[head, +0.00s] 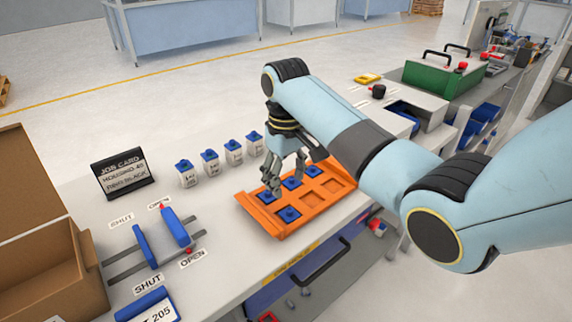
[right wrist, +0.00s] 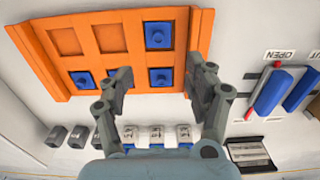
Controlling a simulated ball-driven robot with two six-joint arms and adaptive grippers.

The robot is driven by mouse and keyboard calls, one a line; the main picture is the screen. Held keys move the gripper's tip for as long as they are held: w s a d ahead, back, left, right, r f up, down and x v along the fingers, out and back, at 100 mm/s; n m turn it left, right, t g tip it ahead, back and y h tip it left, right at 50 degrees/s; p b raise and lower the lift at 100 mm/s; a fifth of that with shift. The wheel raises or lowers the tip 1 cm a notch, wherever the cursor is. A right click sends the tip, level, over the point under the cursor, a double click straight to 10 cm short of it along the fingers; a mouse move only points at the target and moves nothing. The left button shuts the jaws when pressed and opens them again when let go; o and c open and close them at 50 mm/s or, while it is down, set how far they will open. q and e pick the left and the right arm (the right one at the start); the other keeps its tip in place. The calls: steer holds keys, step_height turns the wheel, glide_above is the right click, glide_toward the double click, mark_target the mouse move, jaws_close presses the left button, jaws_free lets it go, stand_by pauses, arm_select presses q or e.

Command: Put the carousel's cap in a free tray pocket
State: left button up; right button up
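The orange tray (head: 272,228) lies on the bench in two rows of pockets. Several pockets hold square blue caps, such as the near-left one (head: 289,215); two near-row pockets (head: 310,200) look empty. The same empty pockets (right wrist: 110,38) show in the right wrist view. My right gripper (head: 287,186) is above the tray's back row. In the right wrist view my right gripper (right wrist: 162,90) has its fingers wide apart, with nothing held; a blue cap (right wrist: 162,77) in its pocket shows between them. A finger hides most of the middle back pocket. I cannot make out a carousel. My left gripper is out of view.
Several small blue-topped containers (head: 209,163) stand behind the tray. Two blue sliding handles (head: 174,227) with OPEN and SHUT labels, a job card (head: 122,174) and a cardboard box (head: 40,260) are to the left. A drawer handle (head: 322,264) shows below the bench edge.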

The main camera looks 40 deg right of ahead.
steer(key=shift+r, duration=1.75)
